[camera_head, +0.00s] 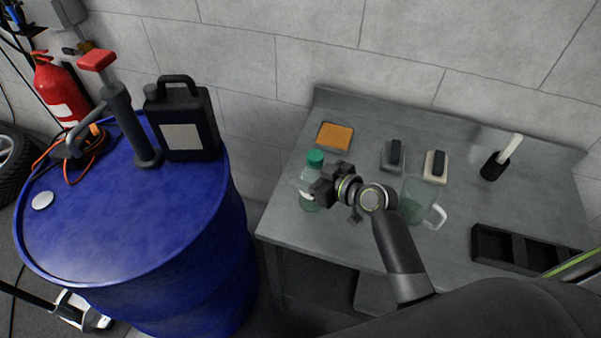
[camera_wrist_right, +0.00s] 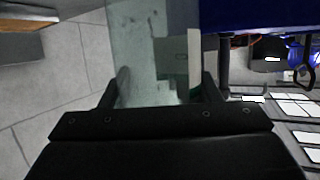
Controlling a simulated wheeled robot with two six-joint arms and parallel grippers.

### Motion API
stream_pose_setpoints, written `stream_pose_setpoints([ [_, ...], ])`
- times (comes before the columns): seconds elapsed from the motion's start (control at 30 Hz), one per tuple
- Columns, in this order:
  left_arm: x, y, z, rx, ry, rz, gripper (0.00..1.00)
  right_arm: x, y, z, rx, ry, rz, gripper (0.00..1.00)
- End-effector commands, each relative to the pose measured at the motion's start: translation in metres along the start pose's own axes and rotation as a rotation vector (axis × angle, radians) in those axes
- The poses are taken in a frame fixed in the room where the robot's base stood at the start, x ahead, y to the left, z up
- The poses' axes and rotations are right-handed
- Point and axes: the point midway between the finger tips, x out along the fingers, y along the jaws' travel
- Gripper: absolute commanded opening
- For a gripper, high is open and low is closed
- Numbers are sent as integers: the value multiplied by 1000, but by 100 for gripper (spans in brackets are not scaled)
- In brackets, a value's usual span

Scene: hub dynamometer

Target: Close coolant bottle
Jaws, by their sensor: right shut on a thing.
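The coolant bottle (camera_head: 309,197) is clear with greenish contents and stands upright at the left part of the grey bench. A green cap (camera_head: 315,157) sits at its top; I cannot tell whether it is tight. My right gripper (camera_head: 322,188) is shut on the bottle's body, below the cap, from the right side. In the right wrist view the clear bottle (camera_wrist_right: 138,45) fills the space between the two dark fingers (camera_wrist_right: 160,92). Whether the bottle touches the bench is hard to tell. My left gripper is not in view.
A clear jug (camera_head: 412,207) with green liquid stands right of the gripper, partly behind my arm. An orange sponge (camera_head: 335,137) lies behind the bottle. A dark tray (camera_head: 520,248) is at right. A blue drum (camera_head: 130,220) with a black canister (camera_head: 183,125) stands left of the bench.

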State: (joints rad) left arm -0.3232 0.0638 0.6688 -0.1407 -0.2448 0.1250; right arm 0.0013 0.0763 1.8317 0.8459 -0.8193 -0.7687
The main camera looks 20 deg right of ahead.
Motion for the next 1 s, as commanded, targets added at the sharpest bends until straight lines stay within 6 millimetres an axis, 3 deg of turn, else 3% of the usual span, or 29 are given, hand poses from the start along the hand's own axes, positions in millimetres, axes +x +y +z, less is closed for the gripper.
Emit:
stream_pose_setpoints([
  [0.4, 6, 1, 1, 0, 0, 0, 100, 2, 0, 6, 0, 1, 0, 0],
  [0.43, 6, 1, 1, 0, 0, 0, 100, 2, 0, 6, 0, 1, 0, 58],
  [0.5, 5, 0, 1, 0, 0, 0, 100, 2, 0, 5, 0, 1, 0, 67],
  [0.6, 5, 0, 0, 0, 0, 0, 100, 2, 0, 5, 0, 1, 0, 78],
  [1.0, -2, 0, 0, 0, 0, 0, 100, -1, 0, -2, 0, 1, 1, 78],
])
